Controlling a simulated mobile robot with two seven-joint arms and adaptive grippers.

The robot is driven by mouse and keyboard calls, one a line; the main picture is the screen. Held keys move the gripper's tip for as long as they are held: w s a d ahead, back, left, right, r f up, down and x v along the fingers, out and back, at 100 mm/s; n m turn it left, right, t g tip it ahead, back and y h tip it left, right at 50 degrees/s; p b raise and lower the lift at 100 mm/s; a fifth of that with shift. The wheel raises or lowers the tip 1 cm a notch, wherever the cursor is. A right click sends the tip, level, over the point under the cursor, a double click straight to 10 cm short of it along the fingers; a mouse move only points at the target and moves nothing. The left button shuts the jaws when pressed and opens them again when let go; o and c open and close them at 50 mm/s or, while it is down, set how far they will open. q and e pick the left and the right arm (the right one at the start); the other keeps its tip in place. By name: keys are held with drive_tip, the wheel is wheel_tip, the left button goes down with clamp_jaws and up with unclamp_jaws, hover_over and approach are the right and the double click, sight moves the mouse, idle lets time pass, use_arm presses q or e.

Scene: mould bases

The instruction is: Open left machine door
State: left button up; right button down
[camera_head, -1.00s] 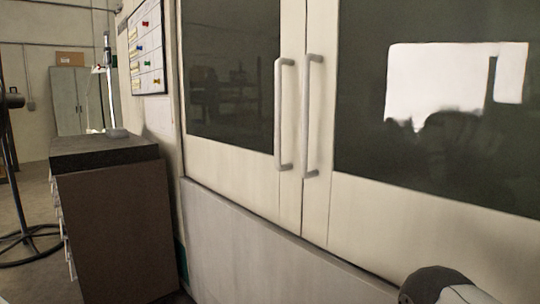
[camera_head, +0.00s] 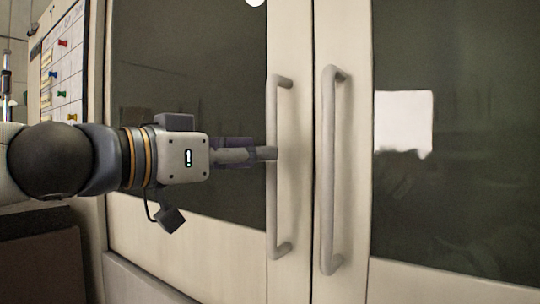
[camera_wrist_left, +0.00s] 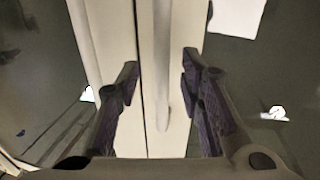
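The left machine door (camera_head: 185,228) has a dark window and a vertical grey bar handle (camera_head: 272,212). The right door carries a matching handle (camera_head: 329,170) just across the seam. Both doors look closed. My left gripper (camera_head: 268,153) reaches in from the left, its fingertips overlapping the middle of the left handle in the head view. In the left wrist view its two fingers (camera_wrist_left: 161,62) are spread apart, with a vertical bar handle (camera_wrist_left: 161,95) showing in the gap. I cannot tell which handle that is or whether the fingers touch it. My right gripper is out of view.
A whiteboard (camera_head: 65,65) with coloured magnets hangs left of the machine. A dark cabinet (camera_head: 40,262) stands below it, beneath my left arm. The right door's window (camera_head: 450,190) reflects a bright patch.

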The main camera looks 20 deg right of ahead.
use_arm(q)
drive_tip(key=x, duration=0.4)
drive_tip(key=shift+w+d, duration=0.2)
drive_tip(key=shift+d, duration=0.1)
clamp_jaws()
drive_tip(key=shift+w+a, duration=0.1)
